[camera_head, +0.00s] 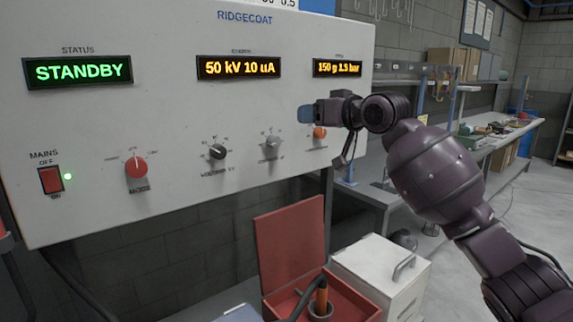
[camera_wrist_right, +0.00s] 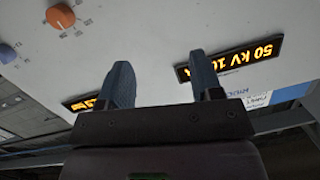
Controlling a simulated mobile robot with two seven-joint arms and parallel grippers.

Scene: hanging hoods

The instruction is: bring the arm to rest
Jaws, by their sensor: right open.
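My right arm reaches in from the right in the head view. Its gripper (camera_head: 306,113) is in front of the right part of the white control panel (camera_head: 110,112), just above the orange knob (camera_head: 320,132). In the right wrist view the two blue fingers of the gripper (camera_wrist_right: 160,72) are spread apart with nothing between them. The orange knob (camera_wrist_right: 60,16) and a blue-grey knob (camera_wrist_right: 8,54) lie off to the upper left there, clear of the fingers. I cannot tell the exact gap to the panel. My left gripper is not in view.
The panel has a STANDBY display (camera_head: 78,71), a red knob (camera_head: 136,167), a black knob (camera_head: 217,151) and a red mains switch (camera_head: 51,180). Below are an open red box (camera_head: 290,244) and a white box (camera_head: 380,270). A cluttered bench (camera_head: 490,142) stands behind my arm.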

